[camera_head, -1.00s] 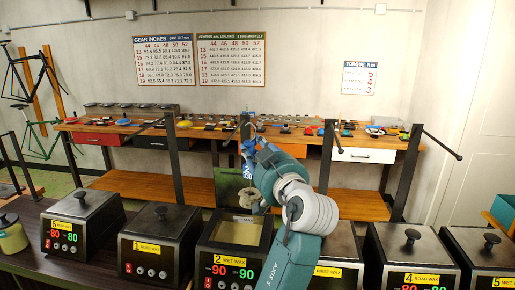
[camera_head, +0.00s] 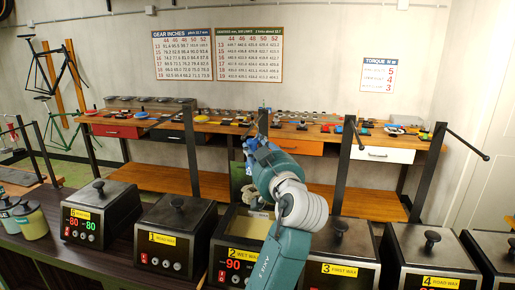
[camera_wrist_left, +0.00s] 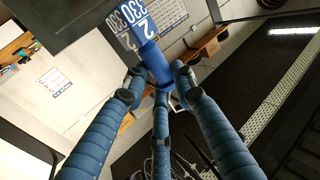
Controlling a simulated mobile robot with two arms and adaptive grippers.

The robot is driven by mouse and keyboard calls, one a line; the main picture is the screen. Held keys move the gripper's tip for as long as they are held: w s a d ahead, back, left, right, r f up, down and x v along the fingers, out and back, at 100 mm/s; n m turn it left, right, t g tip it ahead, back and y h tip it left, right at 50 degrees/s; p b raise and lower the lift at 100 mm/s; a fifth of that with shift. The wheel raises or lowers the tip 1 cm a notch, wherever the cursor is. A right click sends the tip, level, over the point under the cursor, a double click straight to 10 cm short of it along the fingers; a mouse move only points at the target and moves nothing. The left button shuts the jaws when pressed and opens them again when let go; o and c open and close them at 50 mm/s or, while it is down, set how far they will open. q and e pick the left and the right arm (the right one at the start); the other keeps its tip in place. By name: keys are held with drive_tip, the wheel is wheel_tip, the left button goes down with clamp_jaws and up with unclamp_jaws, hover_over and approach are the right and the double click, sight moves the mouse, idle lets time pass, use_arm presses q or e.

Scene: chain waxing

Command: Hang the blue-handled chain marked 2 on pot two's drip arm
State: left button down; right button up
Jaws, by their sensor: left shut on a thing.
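My left gripper (camera_head: 253,148) is raised above and behind pot two (camera_head: 236,253), whose yellow label reads 2 WET WAX. Pot two's top is open and shows pale wax. In the left wrist view, the gripper's blue ribbed fingers (camera_wrist_left: 160,90) are shut on the blue handle (camera_wrist_left: 155,62). Its blue tag (camera_wrist_left: 143,28) shows a 2 and 330. The chain itself cannot be made out clearly. Pot two's dark drip-arm post (camera_head: 263,121) stands behind the gripper. Its arm is mostly hidden by the gripper, so I cannot tell whether the handle touches it.
Lidded pots stand on both sides: pot one (camera_head: 176,238) left, the first wax pot (camera_head: 340,255) and pot four (camera_head: 430,258) right. Other dark posts (camera_head: 345,165) with side arms rise behind them. A cluttered workbench (camera_head: 300,137) runs along the wall. Jars (camera_head: 30,222) stand far left.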

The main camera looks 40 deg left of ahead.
idle(0.4)
use_arm(q)
drive_tip(key=c, duration=1.3)
unclamp_jaws()
drive_tip(key=shift+s+r, duration=0.1)
drive_tip(key=shift+c, duration=0.2)
drive_tip(key=shift+o, duration=0.3)
drive_tip(key=shift+d, duration=0.1)
drive_tip(key=shift+s+d, duration=0.1)
drive_tip(key=shift+d, duration=0.1)
drive_tip(key=b+v, duration=0.2)
drive_tip(key=v, duration=0.8)
drive_tip(key=shift+s+d, duration=0.2)
